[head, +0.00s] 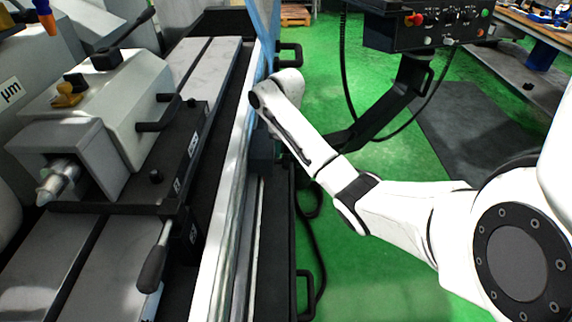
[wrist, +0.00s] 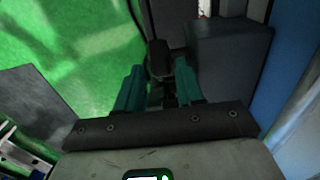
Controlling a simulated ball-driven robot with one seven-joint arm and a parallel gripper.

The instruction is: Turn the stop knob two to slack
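My gripper (wrist: 159,64) shows in the wrist view as two teal fingers standing apart, with a dark upright knob-like part (wrist: 158,58) in the gap between them. Narrow gaps seem to show beside this part, so I see no firm grip on it. I cannot tell if it is stop knob two. Small black knobs sit on the machine table, one on the front rail (head: 157,176) and one farther back (head: 192,102); no label tells which is which.
A dark grey box (wrist: 230,60) and a blue panel (wrist: 290,50) stand close right of the fingers. A black lever (head: 152,268) and black handles (head: 288,55) stick out along the machine. A control panel (head: 430,28) hangs at the back.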

